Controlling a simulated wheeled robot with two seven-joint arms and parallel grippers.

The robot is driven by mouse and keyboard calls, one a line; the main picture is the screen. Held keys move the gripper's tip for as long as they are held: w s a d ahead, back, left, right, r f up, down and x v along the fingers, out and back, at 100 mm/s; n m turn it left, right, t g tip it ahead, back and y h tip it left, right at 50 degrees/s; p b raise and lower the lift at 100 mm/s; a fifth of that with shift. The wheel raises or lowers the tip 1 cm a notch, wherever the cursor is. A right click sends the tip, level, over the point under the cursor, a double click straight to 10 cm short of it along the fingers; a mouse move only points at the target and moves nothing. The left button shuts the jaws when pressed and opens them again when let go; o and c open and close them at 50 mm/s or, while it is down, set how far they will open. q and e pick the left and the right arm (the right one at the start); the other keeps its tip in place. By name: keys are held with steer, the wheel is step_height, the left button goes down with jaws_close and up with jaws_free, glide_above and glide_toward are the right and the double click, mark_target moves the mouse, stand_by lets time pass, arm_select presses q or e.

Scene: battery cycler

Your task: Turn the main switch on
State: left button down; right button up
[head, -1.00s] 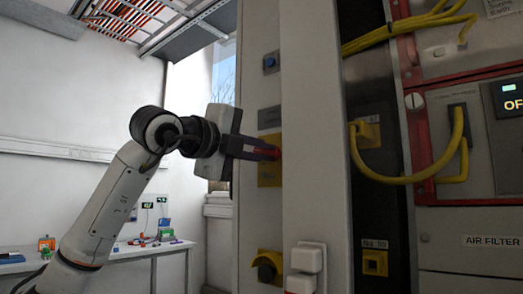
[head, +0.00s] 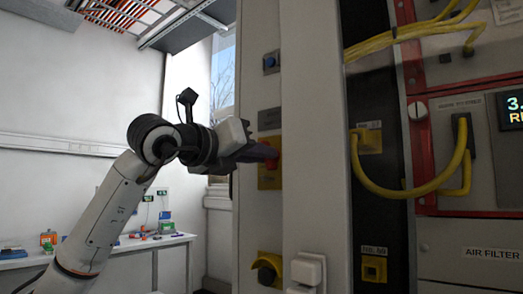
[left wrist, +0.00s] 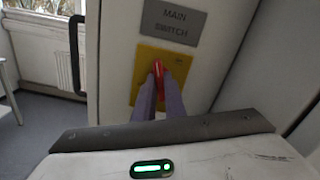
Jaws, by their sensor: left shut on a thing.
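The main switch (head: 273,156) is a red handle on a yellow plate (head: 269,182) on the side of the grey cabinet. In the left wrist view the red handle (left wrist: 158,72) stands close to upright on its yellow plate (left wrist: 180,64), below a grey label (left wrist: 173,20) reading MAIN SWITCH. My left gripper (head: 268,152) is shut on the red handle; in the left wrist view its two fingers (left wrist: 160,92) lie on either side of it. The fingers hide part of the handle. My right gripper is in neither view.
The cabinet front has yellow cables (head: 400,190) and a lit display (head: 513,110) reading "3." and "RE", cut off at the edge. A blue button (head: 270,62) and a black knob on a yellow plate (head: 266,271) sit above and below the switch. A table (head: 130,247) stands behind my left arm.

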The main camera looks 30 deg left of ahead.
arm_select(q)
steer(key=m+p, duration=0.1)
steer(key=m, duration=0.2)
steer(key=shift+f, duration=0.1)
steer(key=shift+m, duration=0.6)
steer(key=shift+f, duration=0.1)
steer(key=c, duration=1.8)
jaws_free()
steer(key=s, duration=0.3)
steer(key=s+b, duration=0.1)
steer(key=s, duration=0.6)
steer(key=shift+s+a, duration=0.15)
steer(key=shift+a, duration=0.25)
